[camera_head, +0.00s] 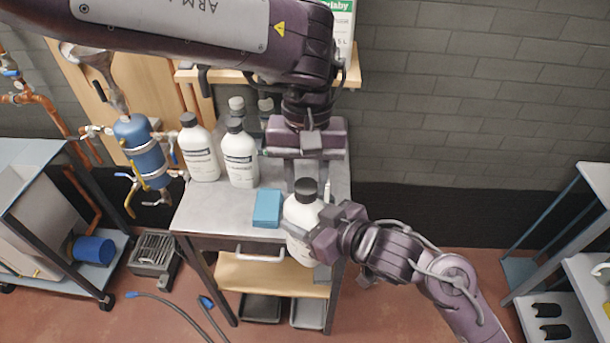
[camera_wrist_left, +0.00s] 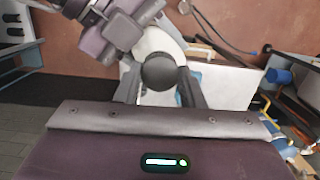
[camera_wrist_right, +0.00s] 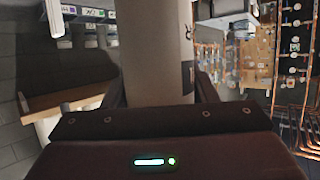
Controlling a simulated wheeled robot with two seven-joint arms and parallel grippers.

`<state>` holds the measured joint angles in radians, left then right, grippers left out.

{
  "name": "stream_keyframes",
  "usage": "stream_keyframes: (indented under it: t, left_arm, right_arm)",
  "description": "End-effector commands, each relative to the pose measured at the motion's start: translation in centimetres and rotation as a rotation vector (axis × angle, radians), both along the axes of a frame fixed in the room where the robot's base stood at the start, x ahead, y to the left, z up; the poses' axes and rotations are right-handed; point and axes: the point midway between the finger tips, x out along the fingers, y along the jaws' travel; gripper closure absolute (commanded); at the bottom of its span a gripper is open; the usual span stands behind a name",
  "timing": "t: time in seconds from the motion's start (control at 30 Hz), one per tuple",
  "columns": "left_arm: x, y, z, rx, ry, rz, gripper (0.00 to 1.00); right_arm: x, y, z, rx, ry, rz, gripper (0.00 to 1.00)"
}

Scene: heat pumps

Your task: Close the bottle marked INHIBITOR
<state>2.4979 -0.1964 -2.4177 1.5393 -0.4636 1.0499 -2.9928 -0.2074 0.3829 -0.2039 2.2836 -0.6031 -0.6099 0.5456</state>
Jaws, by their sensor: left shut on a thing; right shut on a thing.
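A white bottle (camera_head: 298,213) with a black cap (camera_head: 306,188) is upright at the front right of the bench top. Its lower part overlaps the bench's front edge in the head view. My right gripper (camera_head: 312,238) is shut around the bottle's body, which also fills the middle of the right wrist view (camera_wrist_right: 157,50). My left gripper (camera_head: 305,184) points down from above and is shut on the black cap, seen between its fingers in the left wrist view (camera_wrist_left: 160,72). The cap sits at the bottle's mouth; how tight it is cannot be told. The label is mostly hidden, its word unreadable.
Two white bottles with black caps stand behind left on the metal bench (camera_head: 205,212): one (camera_head: 199,153), the other (camera_head: 240,158). A blue box (camera_head: 267,208) lies left of the held bottle. A blue cylinder (camera_head: 140,150) with valves is further left. A wooden shelf (camera_head: 352,75) is behind.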

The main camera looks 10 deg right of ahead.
Motion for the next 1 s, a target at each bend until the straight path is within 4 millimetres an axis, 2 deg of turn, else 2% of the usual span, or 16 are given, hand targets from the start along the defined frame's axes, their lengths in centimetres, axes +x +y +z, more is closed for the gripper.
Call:
stream_keyframes:
  t: [0.2, 0.53, 0.57, 0.7, 1.0]
  left_arm:
    - [0.08, 0.04, 0.24, 0.001, -0.004, -0.139, 0.85]
    - [-0.01, -0.02, 0.22, -0.002, 0.000, -0.150, 0.85]
    - [-0.01, -0.02, 0.23, -0.002, 0.000, -0.150, 0.61]
    - [-0.03, -0.01, 0.20, -0.002, 0.001, -0.149, 0.43]
    - [-0.06, 0.03, 0.42, -0.002, 0.002, -0.148, 0.43]
  right_arm:
    - [-0.22, 0.29, 0.05, 0.000, -0.002, 0.010, 1.00]
    - [-0.22, 0.29, 0.04, 0.000, -0.002, 0.010, 1.00]
    - [-0.21, 0.28, 0.04, 0.000, -0.002, 0.010, 1.00]
    - [-0.17, 0.23, 0.05, 0.000, -0.001, 0.008, 1.00]
    - [-0.11, 0.17, 0.08, 0.001, -0.002, 0.006, 1.00]
